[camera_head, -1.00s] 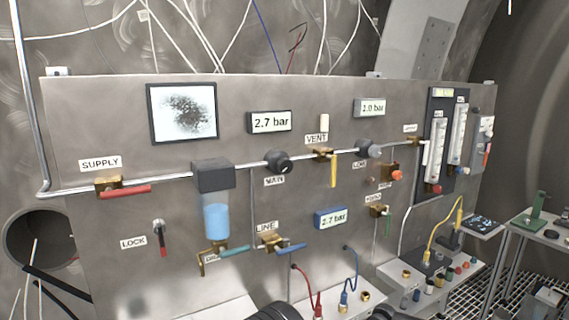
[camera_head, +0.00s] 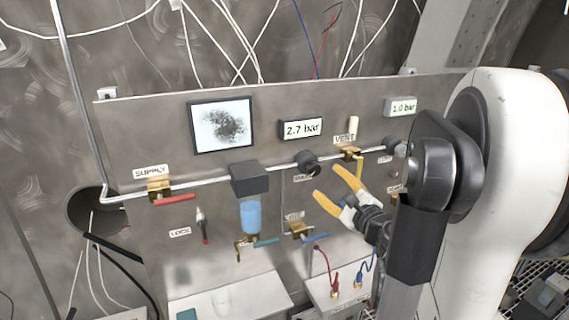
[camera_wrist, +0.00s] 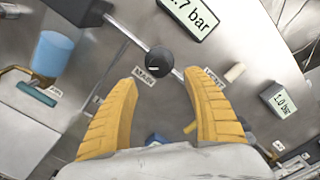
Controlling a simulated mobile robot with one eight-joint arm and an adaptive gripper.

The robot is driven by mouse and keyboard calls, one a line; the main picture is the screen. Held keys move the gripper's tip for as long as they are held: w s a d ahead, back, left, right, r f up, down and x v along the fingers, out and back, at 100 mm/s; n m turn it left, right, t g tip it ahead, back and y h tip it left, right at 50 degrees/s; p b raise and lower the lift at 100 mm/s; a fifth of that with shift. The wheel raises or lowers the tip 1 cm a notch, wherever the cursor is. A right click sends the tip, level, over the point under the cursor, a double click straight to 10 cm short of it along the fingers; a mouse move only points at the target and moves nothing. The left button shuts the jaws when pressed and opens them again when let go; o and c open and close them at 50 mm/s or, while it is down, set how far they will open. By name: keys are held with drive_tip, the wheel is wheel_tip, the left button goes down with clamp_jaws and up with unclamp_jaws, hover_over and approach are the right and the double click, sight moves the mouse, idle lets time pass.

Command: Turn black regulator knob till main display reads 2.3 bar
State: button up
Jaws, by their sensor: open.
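The black regulator knob (camera_head: 308,163), labelled MAIN, sits on the pipe below the main display (camera_head: 301,129), which reads 2.7 bar. In the wrist view the knob (camera_wrist: 159,61) lies ahead of and between my fingertips, with the end of the display (camera_wrist: 188,14) above it. My gripper (camera_head: 338,186) has yellow fingers, spread open and empty, just below and right of the knob in the head view. The fingers are apart from the knob. In the wrist view my gripper (camera_wrist: 160,78) shows both fingers reaching toward the panel.
A VENT valve with a yellow handle (camera_head: 347,178) is close to my upper finger. A second display (camera_head: 401,107) reads 1.0 bar. A blue-bowled filter (camera_head: 250,215) and the red SUPPLY handle (camera_head: 176,198) are to the left. A blue-handled valve (camera_head: 301,231) is below.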

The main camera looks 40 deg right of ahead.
sight(315, 170)
drive_tip(key=x, duration=0.9)
drive_tip(key=shift+w+a, duration=0.1)
drive_tip(key=c, duration=1.2)
